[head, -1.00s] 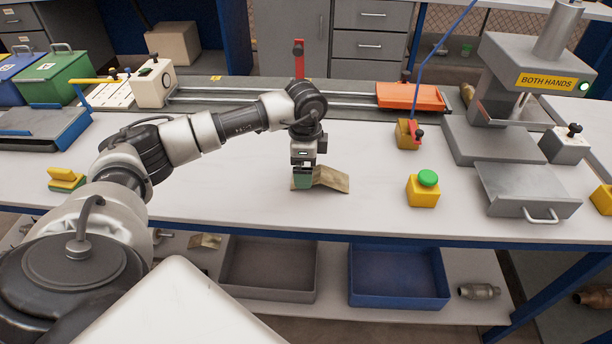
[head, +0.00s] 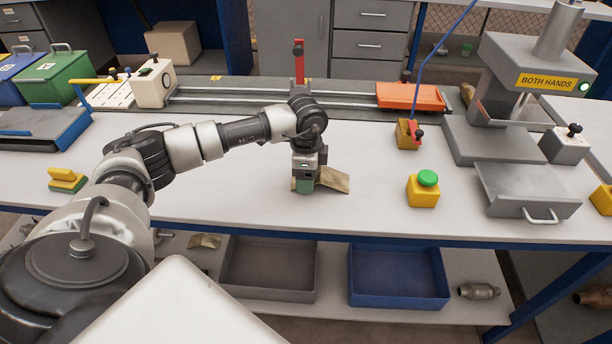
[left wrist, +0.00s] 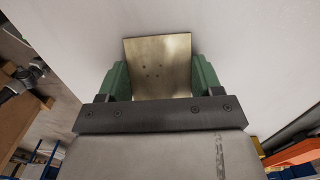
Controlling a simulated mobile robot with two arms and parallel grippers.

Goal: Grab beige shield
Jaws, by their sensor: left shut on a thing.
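The beige shield (head: 334,179) is a bent sheet-metal plate on the white workbench, near its front middle. My left gripper (head: 305,184) points down over the shield's left part and hides some of it. In the left wrist view the shield (left wrist: 160,62) shows as a tan plate with several small holes, between the two green fingers of my left gripper (left wrist: 158,85). The fingers are shut on it from both sides. The shield appears to be at bench height; I cannot tell whether it touches the bench. My right gripper is not in view.
A yellow box with a green button (head: 424,190) stands to the right, then the grey press (head: 500,130). A rail with an orange tray (head: 410,97) runs behind. Below are a grey bin (head: 268,287) and a blue bin (head: 398,296).

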